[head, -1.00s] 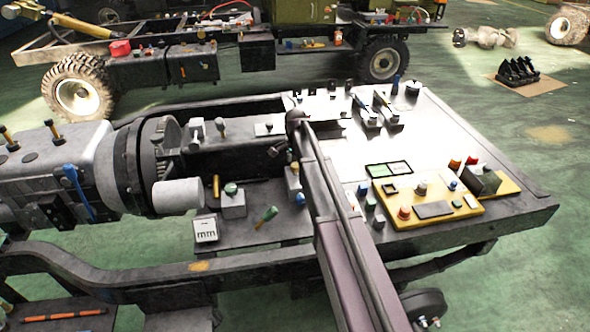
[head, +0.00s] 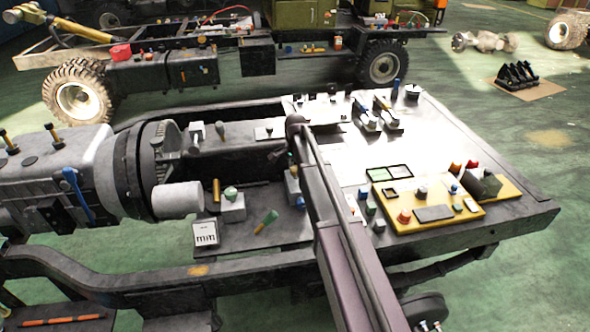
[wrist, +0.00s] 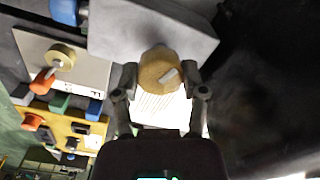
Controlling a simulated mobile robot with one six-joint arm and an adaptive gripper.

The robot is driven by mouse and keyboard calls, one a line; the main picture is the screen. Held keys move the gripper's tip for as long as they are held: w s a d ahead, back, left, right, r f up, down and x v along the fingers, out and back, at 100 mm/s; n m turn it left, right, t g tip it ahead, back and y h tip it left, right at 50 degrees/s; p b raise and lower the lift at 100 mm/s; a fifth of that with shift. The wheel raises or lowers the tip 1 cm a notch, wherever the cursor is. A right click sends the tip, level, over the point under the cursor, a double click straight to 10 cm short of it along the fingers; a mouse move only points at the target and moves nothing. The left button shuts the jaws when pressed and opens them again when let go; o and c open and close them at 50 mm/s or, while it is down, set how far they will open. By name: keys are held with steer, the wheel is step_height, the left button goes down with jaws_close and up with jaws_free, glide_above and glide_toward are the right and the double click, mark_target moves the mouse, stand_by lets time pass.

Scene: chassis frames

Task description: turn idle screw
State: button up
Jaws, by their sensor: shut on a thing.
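In the wrist view, a round brass-coloured knob (wrist: 158,66) with a white mark on its face sits between the fingertips of my gripper (wrist: 161,82). It looks like the idle screw. Both fingers close on its sides, one left and one right. A pale grey block (wrist: 105,28) is right behind it. In the head view, my arm reaches over the chassis bench, and its wrist end is beside the dark frame rail. There the screw and the fingertips are too small or hidden to make out.
A yellow control panel (head: 455,203) with buttons lies right of my arm. A white cylinder (head: 178,199) and a green-handled tool (head: 267,221) are to the left. Blue and orange parts crowd the wrist view's left side; its right side is dark.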

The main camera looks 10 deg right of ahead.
steer(key=shift+n, duration=0.4)
steer(key=n, duration=0.7)
steer(key=shift+n, duration=0.4)
steer(key=n, duration=0.4)
steer(key=shift+n, duration=2.1)
steer(key=o, duration=1.1)
steer(key=shift+o, duration=0.2)
